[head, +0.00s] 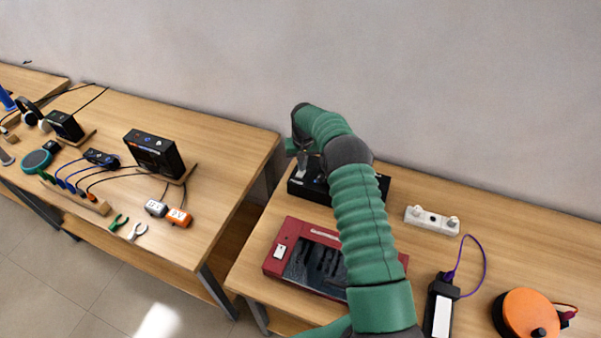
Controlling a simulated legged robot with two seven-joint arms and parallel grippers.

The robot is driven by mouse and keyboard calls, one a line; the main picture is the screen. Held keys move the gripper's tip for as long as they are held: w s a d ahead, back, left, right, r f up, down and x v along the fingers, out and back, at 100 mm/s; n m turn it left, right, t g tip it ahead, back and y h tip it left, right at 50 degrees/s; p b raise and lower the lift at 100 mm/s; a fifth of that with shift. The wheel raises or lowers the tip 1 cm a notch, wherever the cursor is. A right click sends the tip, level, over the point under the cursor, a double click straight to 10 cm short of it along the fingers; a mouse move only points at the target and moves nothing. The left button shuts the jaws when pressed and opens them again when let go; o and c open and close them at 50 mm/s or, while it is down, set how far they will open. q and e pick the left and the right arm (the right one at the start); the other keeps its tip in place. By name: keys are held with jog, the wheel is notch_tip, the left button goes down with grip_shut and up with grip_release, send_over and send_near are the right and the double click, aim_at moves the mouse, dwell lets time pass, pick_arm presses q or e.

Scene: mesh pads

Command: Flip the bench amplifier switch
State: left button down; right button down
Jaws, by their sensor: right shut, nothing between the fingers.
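My right arm, green and dark grey, reaches in from the bottom over the right bench. Its gripper (304,163) is small in view, pointing down over a black box (313,191) near the wall; it is shut and empty. I cannot tell whether it touches the box. The box may be the bench amplifier, but no label is readable; its middle is hidden by my arm. A red case (277,267) with a white switch-like plate (281,252) and a dark recessed front lies nearer, partly covered by my arm. My left gripper is not in view.
A white block with knobs (432,220), a black device with a purple cable (440,305) and an orange round reel (527,314) sit right of my arm. A gap separates this bench from the left one, which holds a black box (154,152), cables and pliers (137,231).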

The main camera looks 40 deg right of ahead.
notch_tip(320, 180, up, 6)
jog(key=p, duration=0.3)
jog(key=shift+r, duration=0.25)
